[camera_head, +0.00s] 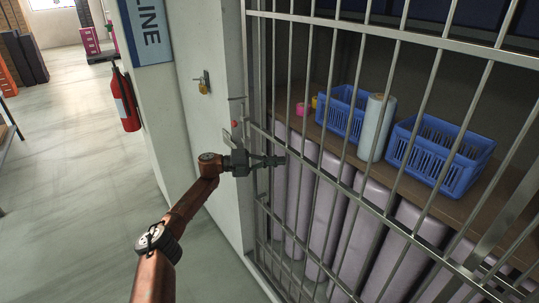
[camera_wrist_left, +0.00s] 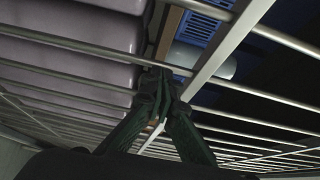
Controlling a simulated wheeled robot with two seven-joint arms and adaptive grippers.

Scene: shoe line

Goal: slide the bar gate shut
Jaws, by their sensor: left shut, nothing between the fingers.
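The bar gate (camera_head: 400,34) is a grey metal grille of upright bars and cross rails in front of a shelved bay. Its left side reaches close to the pale wall post. My left gripper (camera_head: 282,160) is shut and empty, with its tips at the bars near the gate's left side, by the middle rail. In the left wrist view the closed fingertips (camera_wrist_left: 160,95) lie close to a thin bar and a thicker flat bar (camera_wrist_left: 222,52) of the gate. Whether they touch is unclear. My right gripper is out of view.
Behind the bars, blue baskets (camera_head: 440,157) and a pale roll (camera_head: 376,127) stand on a brown shelf, with lilac rolls below. A padlock (camera_head: 204,87) and a red fire extinguisher (camera_head: 125,100) hang at the wall. The floor at left is mostly clear.

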